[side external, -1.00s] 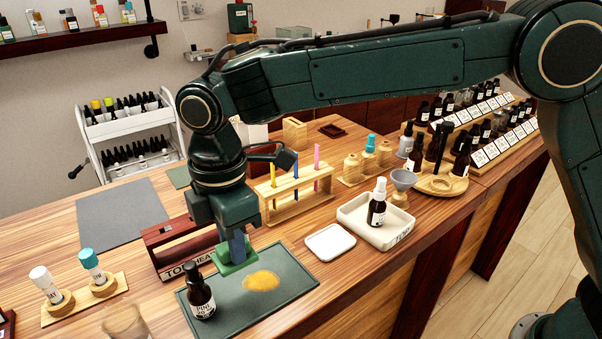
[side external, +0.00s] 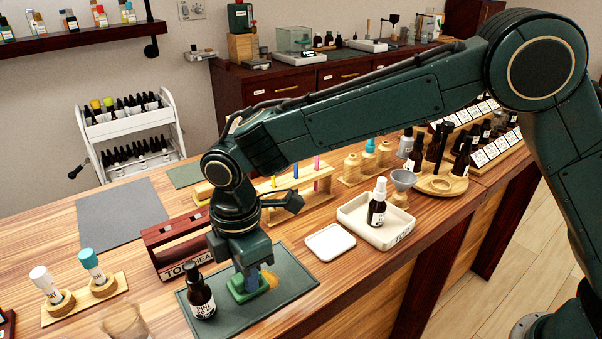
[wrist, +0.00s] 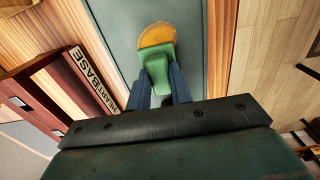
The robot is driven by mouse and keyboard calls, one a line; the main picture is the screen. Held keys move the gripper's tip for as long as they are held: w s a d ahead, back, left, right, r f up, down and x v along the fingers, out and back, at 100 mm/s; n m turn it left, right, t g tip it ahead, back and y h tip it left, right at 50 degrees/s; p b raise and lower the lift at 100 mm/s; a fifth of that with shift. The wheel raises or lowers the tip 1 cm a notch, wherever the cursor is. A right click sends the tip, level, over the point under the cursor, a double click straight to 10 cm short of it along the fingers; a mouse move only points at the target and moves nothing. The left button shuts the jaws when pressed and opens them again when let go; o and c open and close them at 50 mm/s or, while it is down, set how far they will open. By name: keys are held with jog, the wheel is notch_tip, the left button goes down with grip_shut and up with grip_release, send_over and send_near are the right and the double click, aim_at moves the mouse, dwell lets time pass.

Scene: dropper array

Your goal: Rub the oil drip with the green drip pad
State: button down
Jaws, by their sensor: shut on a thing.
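The green drip pad (side external: 247,287) is held in my gripper (side external: 246,272), low at the dark green mat (side external: 290,291). In the wrist view the pad (wrist: 157,66) sits between the two blue-grey fingers of my gripper (wrist: 163,88), which are shut on it. Exact contact with the mat is hard to tell.
A dark dropper bottle (side external: 201,299) stands on the mat, close left of my gripper. A dark red wooden rack (side external: 180,243) is behind it. A small white tray (side external: 331,242) and a larger cream tray (side external: 352,217) with a bottle lie to the right. The mat's right part is clear.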

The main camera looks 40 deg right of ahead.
jog(key=shift+d, duration=2.8)
jog(key=shift+a, duration=3.55)
jog(key=shift+d+r, duration=0.1)
jog(key=shift+r, duration=3.95)
jog(key=shift+d, duration=0.1)
